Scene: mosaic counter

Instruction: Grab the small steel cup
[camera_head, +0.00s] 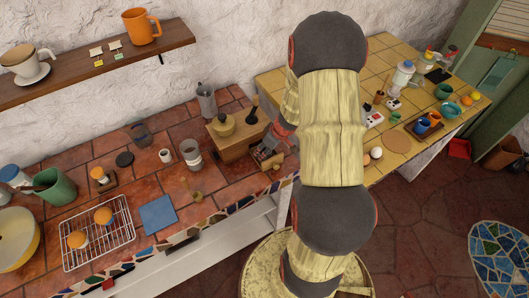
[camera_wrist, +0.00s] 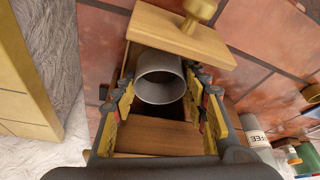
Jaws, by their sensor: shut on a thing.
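The small steel cup (camera_wrist: 160,78) is a grey, round, open-topped cup in the wrist view. It sits between the two fingers of my gripper (camera_wrist: 158,105), which are closed against its sides. In the head view my gripper (camera_head: 266,154) is at the right end of the tiled counter, just in front of a wooden box. The cup is hard to make out there because the gripper and arm cover that spot.
The wooden box (camera_head: 237,140) with knobs stands right behind my gripper; its pale wood top (camera_wrist: 180,32) is close in the wrist view. A moka pot (camera_head: 207,100), a grey canister (camera_head: 191,153) and a white cup (camera_head: 166,156) stand to the left. A blue cloth (camera_head: 158,215) lies near the front edge.

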